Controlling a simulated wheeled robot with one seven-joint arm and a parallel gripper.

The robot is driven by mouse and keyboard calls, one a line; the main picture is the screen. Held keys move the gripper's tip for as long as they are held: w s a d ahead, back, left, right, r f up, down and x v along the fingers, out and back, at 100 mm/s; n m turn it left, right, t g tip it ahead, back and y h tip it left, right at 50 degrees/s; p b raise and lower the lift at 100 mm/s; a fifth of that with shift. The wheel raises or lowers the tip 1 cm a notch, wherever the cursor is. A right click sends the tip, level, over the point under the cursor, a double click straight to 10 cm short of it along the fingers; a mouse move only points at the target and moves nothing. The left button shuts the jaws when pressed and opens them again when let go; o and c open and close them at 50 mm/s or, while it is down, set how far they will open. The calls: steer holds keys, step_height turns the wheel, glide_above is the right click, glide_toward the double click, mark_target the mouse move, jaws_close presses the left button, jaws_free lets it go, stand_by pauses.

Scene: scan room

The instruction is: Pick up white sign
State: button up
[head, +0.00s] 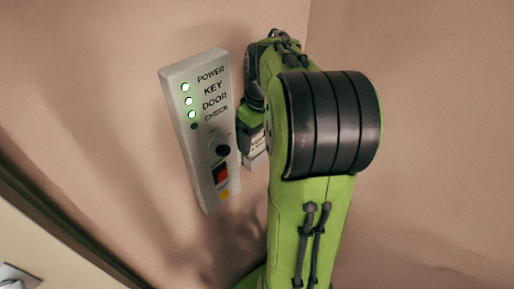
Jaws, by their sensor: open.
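A small white piece with dark marks, probably the white sign (257,158), shows at the wall just right of the control panel. It is mostly hidden behind my arm and gripper, and I cannot read its text. My gripper (248,128) is open, close above this white piece and in front of the wall. My green arm covers much of the gripper, so I cannot tell whether its fingers touch the white piece or are around it.
A white control panel (203,130) labelled POWER, KEY, DOOR and CHECK is on the pink wall (110,110), close left of my gripper. It has green lights, a black knob, a red switch and a yellow button. A dark trim (60,215) crosses the lower left. The right wall is bare.

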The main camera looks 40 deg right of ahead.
steer(key=shift+w+f, duration=0.15)
steer(key=shift+f, duration=0.45)
steer(key=shift+r, duration=0.1)
steer(key=shift+c, duration=0.7)
steer(key=c, duration=0.7)
steer(key=shift+o, duration=0.2)
steer(key=shift+r, duration=0.15)
